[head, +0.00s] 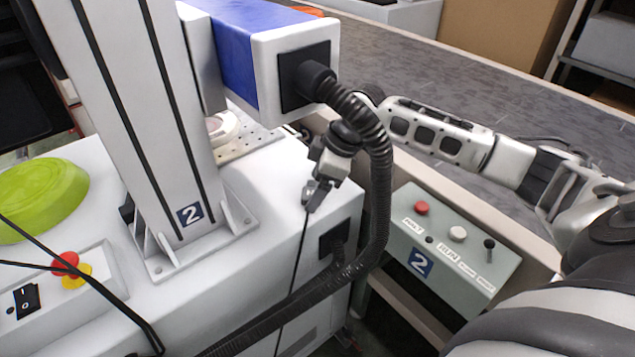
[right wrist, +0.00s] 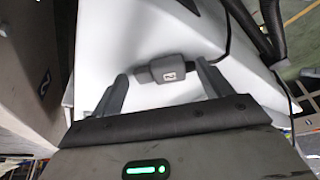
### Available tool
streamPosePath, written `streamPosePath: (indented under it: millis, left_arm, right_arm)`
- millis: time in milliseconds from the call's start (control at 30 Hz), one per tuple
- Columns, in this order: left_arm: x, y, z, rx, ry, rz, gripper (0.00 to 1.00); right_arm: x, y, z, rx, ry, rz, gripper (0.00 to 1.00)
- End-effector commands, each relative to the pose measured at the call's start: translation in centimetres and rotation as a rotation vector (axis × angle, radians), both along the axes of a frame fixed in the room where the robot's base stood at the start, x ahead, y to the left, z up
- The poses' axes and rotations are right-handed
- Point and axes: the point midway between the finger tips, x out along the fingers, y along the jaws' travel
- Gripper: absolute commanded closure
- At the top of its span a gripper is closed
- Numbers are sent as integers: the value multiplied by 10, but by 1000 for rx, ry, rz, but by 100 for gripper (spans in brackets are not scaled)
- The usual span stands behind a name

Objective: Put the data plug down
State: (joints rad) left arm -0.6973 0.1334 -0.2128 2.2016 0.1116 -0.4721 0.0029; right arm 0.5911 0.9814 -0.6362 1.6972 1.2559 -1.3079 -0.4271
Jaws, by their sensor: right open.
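The data plug (right wrist: 172,70) is a small dark grey block with a pale label, seen in the right wrist view against the white machine housing (head: 250,250). A thin black cable leads from its right end. My right gripper (right wrist: 165,88) is open, with one finger near each end of the plug; I cannot tell whether either finger touches it. In the head view my right gripper (head: 316,194) is over the right part of the housing top, and the plug is hard to make out there. A thin cable runs down from it. My left gripper is out of view.
A column marked 2 (head: 165,130) carries a blue and white unit (head: 270,55) above. A thick corrugated hose (head: 380,190) hangs close beside my right gripper. A green control box (head: 450,245) is to the right; a switch panel (head: 65,285) and a lime green disc (head: 40,190) are left.

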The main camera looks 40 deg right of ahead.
Motion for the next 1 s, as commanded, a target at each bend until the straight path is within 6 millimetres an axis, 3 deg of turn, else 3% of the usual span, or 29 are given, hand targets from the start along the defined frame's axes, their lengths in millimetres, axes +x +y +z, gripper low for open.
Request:
streamPosePath:
  millis: [167, 600, 1000]
  left_arm:
    - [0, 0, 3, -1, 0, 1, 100]
    - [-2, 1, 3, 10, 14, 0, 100]
    - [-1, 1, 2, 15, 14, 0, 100]
  right_arm:
    - [-4, -6, 20, -3, -3, -1, 22]
    - [-26, -31, 100, 0, -2, -2, 22]
    - [-30, -35, 113, 1, -1, 0, 22]
